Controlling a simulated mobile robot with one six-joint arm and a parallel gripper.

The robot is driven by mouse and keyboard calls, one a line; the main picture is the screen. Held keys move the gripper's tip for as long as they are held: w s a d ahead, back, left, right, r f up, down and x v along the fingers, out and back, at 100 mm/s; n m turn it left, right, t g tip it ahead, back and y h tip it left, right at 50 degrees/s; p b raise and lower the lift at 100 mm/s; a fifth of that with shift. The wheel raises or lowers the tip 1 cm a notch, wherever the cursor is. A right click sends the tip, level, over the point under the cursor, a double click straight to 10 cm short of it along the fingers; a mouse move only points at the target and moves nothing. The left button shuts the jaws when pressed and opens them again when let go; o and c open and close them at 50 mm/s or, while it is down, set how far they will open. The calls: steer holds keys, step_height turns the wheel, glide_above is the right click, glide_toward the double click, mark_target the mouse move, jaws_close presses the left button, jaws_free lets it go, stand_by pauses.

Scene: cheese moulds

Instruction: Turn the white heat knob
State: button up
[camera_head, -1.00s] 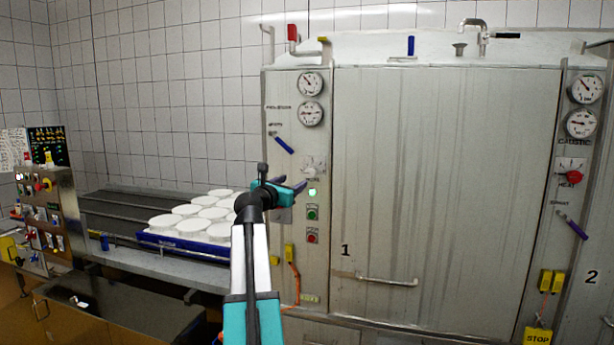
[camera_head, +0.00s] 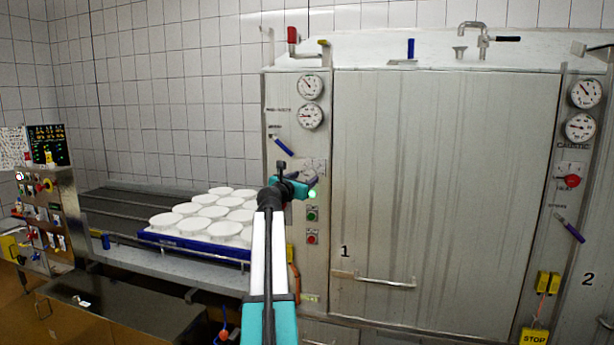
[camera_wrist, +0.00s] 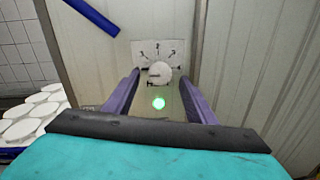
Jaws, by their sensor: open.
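The white heat knob (camera_wrist: 160,73) is round and sits on a pale dial plate (camera_wrist: 146,50) on the steel panel. In the wrist view it lies straight ahead, between the two purple fingers of my gripper (camera_wrist: 160,84), near their tips. My gripper is open, and I cannot tell whether either finger touches the knob. In the head view my gripper (camera_head: 301,182) is at the left panel of cabinet 1 and hides the knob; only part of the dial plate (camera_head: 318,166) shows.
A lit green lamp (camera_wrist: 159,103) is just below the knob. A blue-handled lever (camera_head: 284,146) is above left, and green (camera_head: 312,215) and red (camera_head: 312,238) buttons are below. White moulds (camera_head: 208,212) stand on a blue tray (camera_head: 190,245) at left.

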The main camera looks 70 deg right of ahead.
mark_target(309, 176)
steer(key=shift+d+p, duration=0.35)
steer(key=shift+d, duration=1.2)
steer(key=c, duration=0.8)
steer(key=shift+s+a+f, duration=0.1)
steer(key=shift+a, duration=0.25)
steer(key=shift+c, duration=1.2)
steer(key=shift+d, duration=0.3)
